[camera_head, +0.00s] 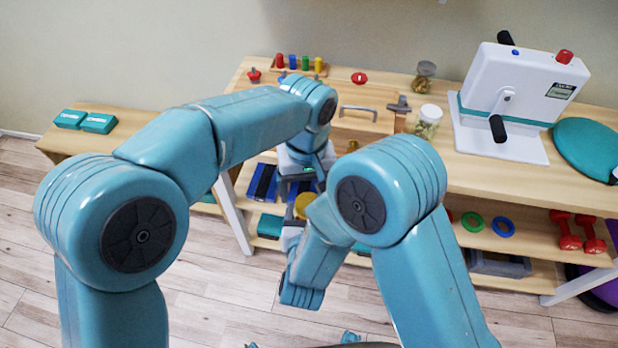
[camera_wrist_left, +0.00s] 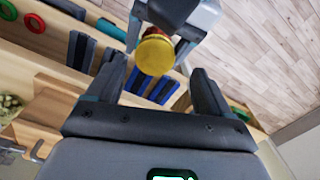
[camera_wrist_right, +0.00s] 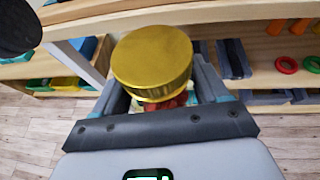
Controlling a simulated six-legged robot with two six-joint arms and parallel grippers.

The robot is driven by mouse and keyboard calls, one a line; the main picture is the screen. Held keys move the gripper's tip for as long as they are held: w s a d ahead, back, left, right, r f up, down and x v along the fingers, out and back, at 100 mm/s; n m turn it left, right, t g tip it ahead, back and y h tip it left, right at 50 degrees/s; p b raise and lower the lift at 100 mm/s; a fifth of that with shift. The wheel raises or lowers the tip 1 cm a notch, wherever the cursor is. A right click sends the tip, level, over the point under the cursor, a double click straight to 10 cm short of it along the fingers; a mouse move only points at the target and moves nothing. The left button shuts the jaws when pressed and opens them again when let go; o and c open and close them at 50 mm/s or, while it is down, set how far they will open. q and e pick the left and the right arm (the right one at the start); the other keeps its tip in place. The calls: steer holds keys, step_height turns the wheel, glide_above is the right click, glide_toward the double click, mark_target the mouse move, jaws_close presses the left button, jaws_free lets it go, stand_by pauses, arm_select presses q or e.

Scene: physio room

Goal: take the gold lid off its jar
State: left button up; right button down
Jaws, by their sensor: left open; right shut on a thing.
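The gold lid (camera_wrist_right: 152,62) sits on its jar (camera_wrist_right: 166,103), of which only a bit of red content shows below it in the right wrist view. My right gripper (camera_wrist_right: 160,92) is shut on the jar, with the lid above the fingers. In the head view the lid (camera_head: 304,206) is a small gold patch, partly hidden by my right arm. My left gripper (camera_head: 304,178) is open and above the lid there. In the left wrist view the lid (camera_wrist_left: 154,56) lies just beyond and between the open fingers of my left gripper (camera_wrist_left: 160,82), apparently not touched.
A wooden bench (camera_head: 470,160) behind carries jars with a white lid (camera_head: 431,113) and a grey lid (camera_head: 426,68), a white crank machine (camera_head: 520,85) and a peg block (camera_head: 300,66). Its lower shelf holds red dumbbells (camera_head: 566,232) and rings (camera_head: 502,227).

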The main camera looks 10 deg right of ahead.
mark_target(310, 197)
arm_select(q)
steer(key=m, duration=0.2)
steer(key=r+m, duration=0.1)
steer(key=m, duration=0.3)
steer(key=shift+w+r, duration=0.15)
steer(key=shift+r, duration=0.15)
steer(key=shift+w+d+r+m, duration=0.1)
steer(key=shift+r+m, duration=0.4)
steer(key=shift+m, duration=0.7)
steer(key=shift+d, duration=0.2)
step_height(310, 197, down, 8)
steer(key=shift+r, duration=0.25)
steer(key=c, duration=1.1)
steer(key=n, duration=1)
steer(key=shift+n, duration=0.4)
steer(key=shift+d+r, duration=0.1)
steer(key=shift+r, duration=0.2)
